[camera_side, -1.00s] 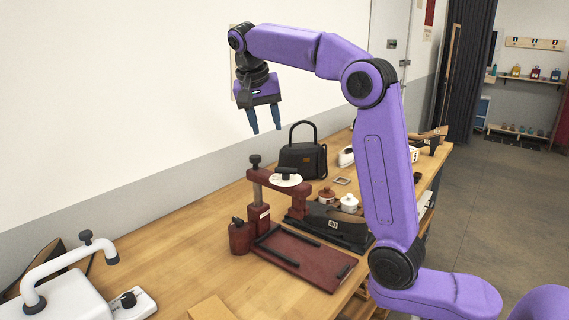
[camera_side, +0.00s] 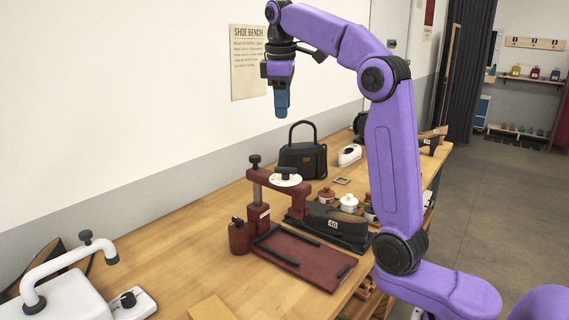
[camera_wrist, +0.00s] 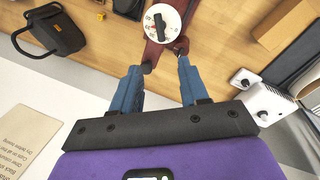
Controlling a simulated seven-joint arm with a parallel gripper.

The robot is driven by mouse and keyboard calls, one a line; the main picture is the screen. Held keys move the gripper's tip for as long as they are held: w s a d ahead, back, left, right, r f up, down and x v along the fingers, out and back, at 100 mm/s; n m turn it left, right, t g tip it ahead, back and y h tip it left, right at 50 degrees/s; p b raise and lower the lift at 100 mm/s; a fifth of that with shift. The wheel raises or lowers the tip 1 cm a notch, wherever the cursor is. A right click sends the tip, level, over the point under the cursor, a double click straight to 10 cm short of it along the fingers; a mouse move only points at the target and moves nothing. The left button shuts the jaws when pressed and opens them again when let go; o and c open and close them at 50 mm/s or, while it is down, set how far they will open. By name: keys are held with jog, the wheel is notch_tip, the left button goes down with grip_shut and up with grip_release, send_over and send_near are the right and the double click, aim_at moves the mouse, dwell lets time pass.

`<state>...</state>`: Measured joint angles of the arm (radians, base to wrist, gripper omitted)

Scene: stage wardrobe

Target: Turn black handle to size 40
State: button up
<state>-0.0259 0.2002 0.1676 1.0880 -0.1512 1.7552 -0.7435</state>
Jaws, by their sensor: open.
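The black handle (camera_side: 286,171) sits on a white round dial on top of the dark red press (camera_side: 262,205). In the wrist view the black handle (camera_wrist: 160,27) lies across the white dial (camera_wrist: 163,22), which has small marks too small to read. My gripper (camera_side: 281,113) hangs well above the bench, pointing down, up and behind the press. In the wrist view my gripper (camera_wrist: 164,68) is open and empty, its two blue fingers apart, with the dial beyond the fingertips. A black shoe form (camera_side: 325,215) with a tag reading 40 stands beside the press.
A dark red tray (camera_side: 318,271) lies in front of the press. A white machine (camera_side: 62,295) stands at front left. The wall with a poster (camera_side: 248,62) is close behind my gripper.

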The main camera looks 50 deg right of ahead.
aim_at(284, 169)
jog(key=x, duration=1.7)
jog(key=shift+f, duration=0.15)
grip_shut()
